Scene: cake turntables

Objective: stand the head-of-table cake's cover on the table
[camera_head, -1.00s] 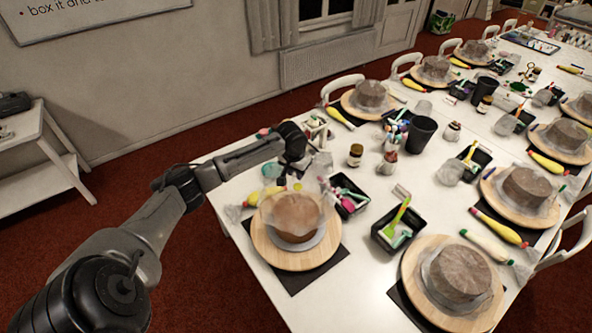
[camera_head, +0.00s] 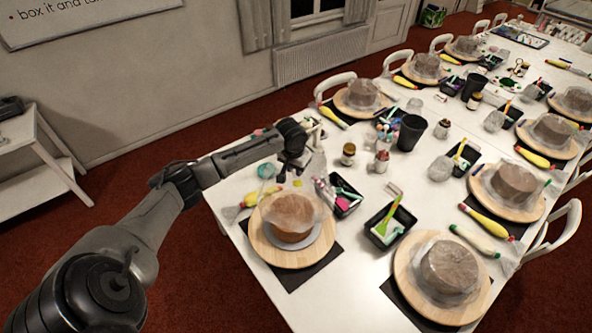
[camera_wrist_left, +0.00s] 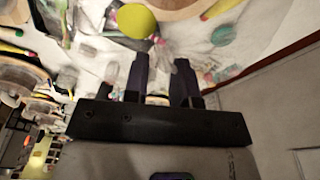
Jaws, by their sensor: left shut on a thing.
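The near-left cake (camera_head: 291,234) is brown and stands on a round wooden board (camera_head: 268,256) over a dark mat. A clear domed cover (camera_head: 318,206) shows as a haze over the cake's upper part; the lower part looks bare, so the cover appears raised. My left gripper (camera_head: 290,177) is just behind the cake and points down. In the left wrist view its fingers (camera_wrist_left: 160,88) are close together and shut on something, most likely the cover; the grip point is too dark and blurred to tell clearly. My right gripper is not in view.
A black tray of tools (camera_head: 389,230) and a black cup (camera_head: 411,132) stand to the right. A teal ball (camera_head: 266,170) and a piping bag (camera_head: 246,200) lie near the left edge. Another covered cake (camera_head: 449,270) is at the front right. Bare tabletop (camera_head: 345,265) lies between the near cakes.

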